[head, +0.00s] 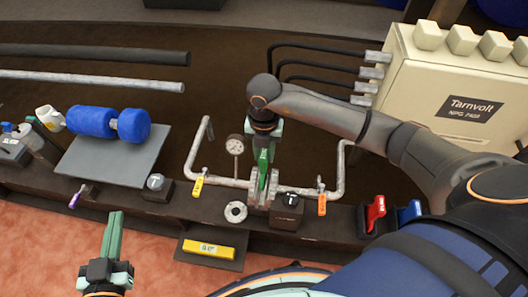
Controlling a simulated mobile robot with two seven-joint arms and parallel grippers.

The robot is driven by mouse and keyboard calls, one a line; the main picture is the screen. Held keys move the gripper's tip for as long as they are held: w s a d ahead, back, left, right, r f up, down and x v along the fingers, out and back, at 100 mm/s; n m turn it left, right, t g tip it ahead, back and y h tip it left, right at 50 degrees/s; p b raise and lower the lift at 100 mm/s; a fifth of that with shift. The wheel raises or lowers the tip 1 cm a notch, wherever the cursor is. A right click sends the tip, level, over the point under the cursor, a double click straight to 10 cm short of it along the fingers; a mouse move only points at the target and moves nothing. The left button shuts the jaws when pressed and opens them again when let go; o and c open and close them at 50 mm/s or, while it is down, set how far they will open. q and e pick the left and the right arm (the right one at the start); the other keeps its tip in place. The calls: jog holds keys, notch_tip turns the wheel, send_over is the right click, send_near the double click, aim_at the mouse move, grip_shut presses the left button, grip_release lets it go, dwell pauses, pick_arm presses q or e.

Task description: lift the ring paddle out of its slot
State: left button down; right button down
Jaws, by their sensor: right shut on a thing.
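My right gripper (263,182) reaches down from above to the pair of grey flanges (263,199) in the middle of the pipe. Its green fingers are shut at the gap between the flanges. The ring paddle in that slot is mostly hidden by the fingers, so I cannot tell how far it sits in.
A grey ring (236,211) lies left of the flanges, and a black block (288,212) stands right of them. A gauge (235,146) stands behind the pipe, which carries a yellow tag (198,187) and an orange tag (322,204). A cream cabinet (452,92) stands at the right.

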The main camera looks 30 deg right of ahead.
jog(key=shift+r+p, duration=0.3)
jog(key=shift+r, duration=0.2)
jog(key=shift+r+p, duration=0.5)
jog(key=shift+r, duration=0.05)
pick_arm(q)
jog(key=s+f+n+g, duration=0.1)
jog(key=s+f+g, duration=0.2)
jog(key=f, duration=0.4)
jog(key=s+f+g+y, duration=0.1)
jog(key=s+f+g, duration=0.2)
jog(key=f, duration=0.3)
jog(key=shift+s+d+f+n+g+p, duration=0.2)
jog(key=shift+s+f+n+g+p, duration=0.25)
jog(key=shift+s, duration=0.45)
pick_arm(e)
jog(key=shift+r, duration=0.5)
pick_arm(q)
jog(key=shift+r, duration=0.15)
pick_arm(e)
jog(key=shift+w+r, duration=0.1)
